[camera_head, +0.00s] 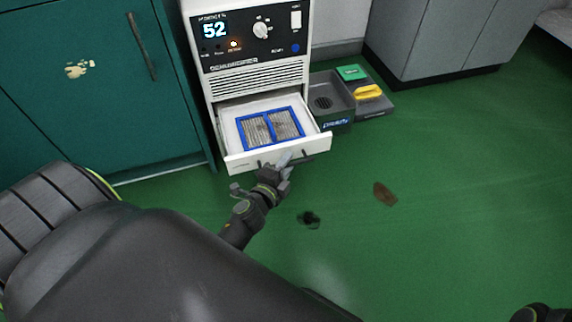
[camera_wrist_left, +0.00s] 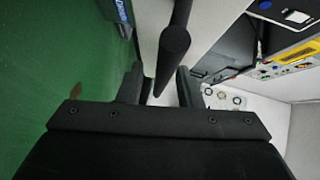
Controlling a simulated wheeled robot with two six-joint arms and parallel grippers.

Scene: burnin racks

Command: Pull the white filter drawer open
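The white filter drawer (camera_head: 238,161) stands pulled out from the lower front of the white dehumidifier (camera_head: 263,81). A blue-framed filter (camera_head: 271,127) with grey pleats lies in it. The drawer's dark bar handle (camera_head: 314,155) is on its front; part is hidden by my left gripper (camera_head: 284,163). In the left wrist view the handle (camera_wrist_left: 174,48) reaches down between the two fingers of that gripper (camera_wrist_left: 158,88). The fingers are apart, with gaps beside the bar. A dark part of my right arm (camera_head: 540,313) shows at the bottom right corner; its fingers are not clear.
A dark grey bin (camera_head: 331,103) and a tray with a yellow item (camera_head: 368,92) and green item (camera_head: 352,72) stand right of the dehumidifier. A teal cabinet (camera_head: 100,90) is at left. Green floor (camera_head: 450,180) is open at right, with brown (camera_head: 385,193) and black (camera_head: 309,219) stains.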

